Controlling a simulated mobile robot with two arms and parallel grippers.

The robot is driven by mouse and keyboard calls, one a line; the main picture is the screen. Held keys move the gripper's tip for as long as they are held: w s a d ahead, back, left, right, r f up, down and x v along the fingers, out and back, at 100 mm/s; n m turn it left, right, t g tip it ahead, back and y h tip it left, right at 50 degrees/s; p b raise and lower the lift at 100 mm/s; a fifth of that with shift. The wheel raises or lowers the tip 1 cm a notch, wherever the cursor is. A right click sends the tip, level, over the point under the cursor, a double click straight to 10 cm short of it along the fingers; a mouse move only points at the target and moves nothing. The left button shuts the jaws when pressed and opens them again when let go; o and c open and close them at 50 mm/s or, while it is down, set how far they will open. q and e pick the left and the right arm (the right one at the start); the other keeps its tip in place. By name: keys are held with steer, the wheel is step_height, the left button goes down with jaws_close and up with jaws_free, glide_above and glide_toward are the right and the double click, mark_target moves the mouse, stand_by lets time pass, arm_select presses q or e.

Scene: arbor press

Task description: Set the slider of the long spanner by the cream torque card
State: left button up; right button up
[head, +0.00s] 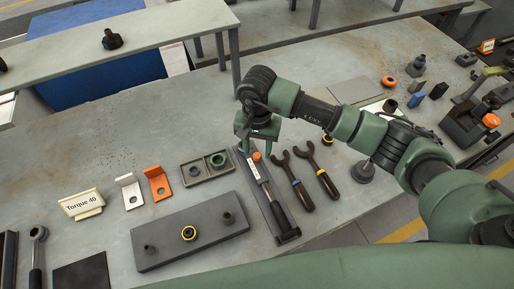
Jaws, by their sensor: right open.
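The cream torque card (82,204) stands on the bench at the left and reads "Torque 40". The long spanner (275,207) lies in a dark narrow tray (288,236) in the middle of the bench, its black handle towards me. An orange piece (257,156), which looks like the slider, shows near its far end beside a white marked strip (253,169). The marks are too small to read. My right gripper (257,143) is open over the far end of the tray, close to the orange piece, and hides part of that end. I cannot tell whether it touches. My left gripper is out of view.
Two open-ended spanners (296,187) lie right of the tray. A grey plate (190,233) with pegs and a yellow-ringed part lies left, with white (130,192) and orange (157,184) brackets behind. A raised shelf (130,30) stands at the back left.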

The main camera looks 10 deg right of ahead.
mark_target(257, 157)
step_height(257, 157, down, 2)
steer(key=shift+w+f, duration=0.1)
steer(key=shift+f, duration=0.3)
steer(key=c, duration=0.8)
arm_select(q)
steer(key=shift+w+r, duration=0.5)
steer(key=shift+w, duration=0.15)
arm_select(e)
jaws_close()
steer(key=shift+w, duration=0.1)
